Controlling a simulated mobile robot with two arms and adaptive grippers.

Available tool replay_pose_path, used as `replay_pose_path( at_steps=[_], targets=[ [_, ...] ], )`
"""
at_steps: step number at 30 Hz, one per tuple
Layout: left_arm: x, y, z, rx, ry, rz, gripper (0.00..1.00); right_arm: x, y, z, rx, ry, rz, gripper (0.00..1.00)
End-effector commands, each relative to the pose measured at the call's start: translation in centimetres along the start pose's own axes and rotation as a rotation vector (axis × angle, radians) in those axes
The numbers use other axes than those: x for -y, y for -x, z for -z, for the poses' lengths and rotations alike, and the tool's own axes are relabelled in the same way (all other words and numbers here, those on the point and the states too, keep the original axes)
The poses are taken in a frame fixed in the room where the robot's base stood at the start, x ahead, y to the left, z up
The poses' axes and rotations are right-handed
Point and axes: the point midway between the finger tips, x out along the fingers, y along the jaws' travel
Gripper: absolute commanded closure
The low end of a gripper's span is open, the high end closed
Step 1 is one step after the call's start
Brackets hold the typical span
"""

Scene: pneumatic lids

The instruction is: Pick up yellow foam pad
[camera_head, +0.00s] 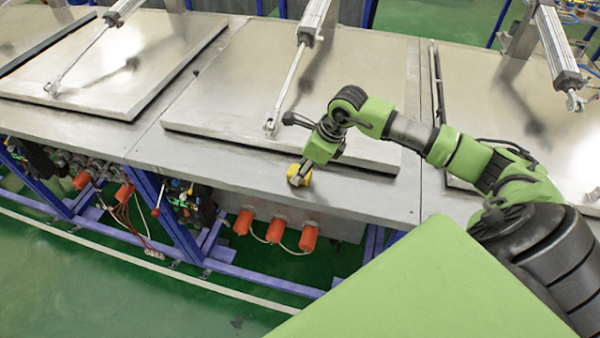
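The yellow foam pad (294,172) is small and lies at the front edge of the metal table, below the front edge of the middle lid. My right arm reaches in from the right, and its green gripper (302,177) points down at the pad. The fingertips overlap the pad in this view and hide part of it. They are too small here to show whether they are closed on it or only around or beside it. My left gripper is not in view.
The middle lid (240,100) lies flat behind the pad, with a pneumatic cylinder (312,20) and rod above it. Other lids lie at left (150,60) and right (500,110). Orange-red parts (276,231) sit below the table edge. The table strip (225,165) left of the pad is clear.

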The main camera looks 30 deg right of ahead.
Motion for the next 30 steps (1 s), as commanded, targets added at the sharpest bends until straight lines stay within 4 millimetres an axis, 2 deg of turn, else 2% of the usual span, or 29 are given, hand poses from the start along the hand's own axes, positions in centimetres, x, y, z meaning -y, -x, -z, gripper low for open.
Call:
replay_pose_path(
  at_steps=[8, 11, 14, 21, 30],
  targets=[
    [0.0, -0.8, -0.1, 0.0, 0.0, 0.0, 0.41, 0.1, 0.5, -0.2, 0.001, 0.0, 0.001, 0.84],
    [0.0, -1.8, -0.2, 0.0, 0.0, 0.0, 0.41, 0.1, 1.4, -0.6, 0.003, 0.002, 0.004, 0.84],
    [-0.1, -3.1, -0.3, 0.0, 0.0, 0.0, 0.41, -0.1, 3.0, -1.1, 0.005, 0.004, 0.005, 0.84],
    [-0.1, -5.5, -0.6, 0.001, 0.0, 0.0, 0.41, -4.5, 9.2, -1.0, 0.004, 0.007, 0.007, 0.84],
    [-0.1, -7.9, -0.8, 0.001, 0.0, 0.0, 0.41, -10.2, 13.0, 0.8, 0.001, 0.004, 0.004, 0.84]
  ],
)
